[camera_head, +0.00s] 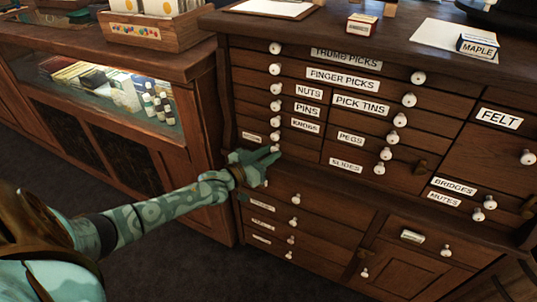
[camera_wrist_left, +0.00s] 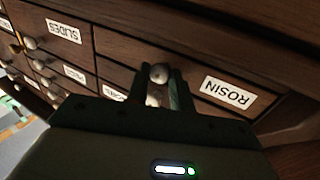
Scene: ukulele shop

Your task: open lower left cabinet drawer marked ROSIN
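The drawer label marked ROSIN (camera_wrist_left: 228,92) is upside down in the left wrist view, on a dark wooden drawer front that looks closed. A round white knob (camera_wrist_left: 158,73) on that front sits between the fingertips of my left gripper (camera_wrist_left: 160,84). The fingers look apart, one on each side of the knob, and I cannot see firm contact. In the head view my left gripper (camera_head: 267,157) is at the bottom of the small-drawer stack, by a white knob (camera_head: 277,152). It hides part of the drawer fronts there, and I cannot read ROSIN in that view.
Other closed drawers surround it, including SLIDES (camera_head: 345,165) and PEGS (camera_head: 350,138). Below are more drawers with white knobs (camera_head: 295,199). A display counter (camera_head: 170,70) stands left of the cabinet. Dark floor (camera_head: 190,260) is free in front.

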